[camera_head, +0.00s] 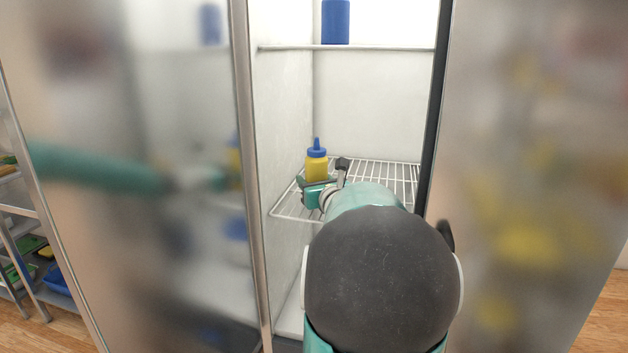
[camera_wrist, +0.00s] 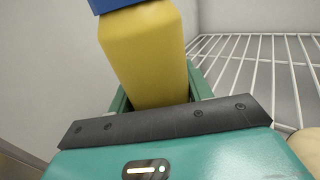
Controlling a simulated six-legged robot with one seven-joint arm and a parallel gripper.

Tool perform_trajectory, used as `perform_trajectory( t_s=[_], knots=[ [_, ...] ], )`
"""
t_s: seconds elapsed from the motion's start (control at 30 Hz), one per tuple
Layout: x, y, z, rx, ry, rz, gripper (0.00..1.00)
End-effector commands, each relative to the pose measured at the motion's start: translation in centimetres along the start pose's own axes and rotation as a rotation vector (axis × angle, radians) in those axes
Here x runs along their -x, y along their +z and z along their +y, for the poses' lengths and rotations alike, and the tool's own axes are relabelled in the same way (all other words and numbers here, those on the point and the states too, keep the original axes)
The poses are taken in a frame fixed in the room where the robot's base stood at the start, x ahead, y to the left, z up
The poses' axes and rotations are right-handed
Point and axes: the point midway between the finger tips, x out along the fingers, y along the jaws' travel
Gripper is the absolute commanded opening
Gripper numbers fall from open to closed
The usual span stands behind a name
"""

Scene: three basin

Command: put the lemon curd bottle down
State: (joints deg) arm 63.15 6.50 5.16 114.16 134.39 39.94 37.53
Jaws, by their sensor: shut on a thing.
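The lemon curd bottle (camera_head: 317,166) is yellow with a blue cap and pointed nozzle. It stands roughly upright at the left side of a white wire shelf (camera_head: 385,176) inside an open cabinet. My gripper (camera_head: 322,188) is shut on the bottle's lower part. In the wrist view the yellow bottle body (camera_wrist: 146,55) sits between the green fingers (camera_wrist: 158,95), with the blue cap cut off at the top. The bottle's base is hidden by my gripper, so I cannot tell whether it touches the shelf.
The wire shelf is bare to the right of the bottle. A blue container (camera_head: 335,22) stands on the upper shelf (camera_head: 350,47). The cabinet's left wall (camera_head: 285,120) is close beside the bottle. Metal-framed panels (camera_head: 243,150) flank the opening. A rack with coloured items (camera_head: 30,255) stands far left.

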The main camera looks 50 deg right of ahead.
Motion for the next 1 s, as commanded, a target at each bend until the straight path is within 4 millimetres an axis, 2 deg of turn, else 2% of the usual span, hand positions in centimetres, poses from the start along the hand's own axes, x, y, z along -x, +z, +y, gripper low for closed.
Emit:
perform_trajectory(
  t_s=[0.03,0.1,0.13,0.47,0.53,0.67,1.0],
  knots=[
    [0.0,0.0,0.0,0.000,0.001,0.000,0.56],
    [0.0,0.0,0.0,0.000,0.000,0.000,0.69],
    [0.0,0.0,0.0,0.000,0.000,0.000,0.72],
    [0.0,0.3,0.0,0.000,-0.001,-0.001,0.72],
    [0.5,0.4,0.0,0.000,-0.001,0.000,0.72],
    [2.6,0.4,0.0,0.001,-0.002,0.000,0.72],
    [9.8,0.4,0.1,0.001,-0.001,-0.001,0.72]
  ],
)
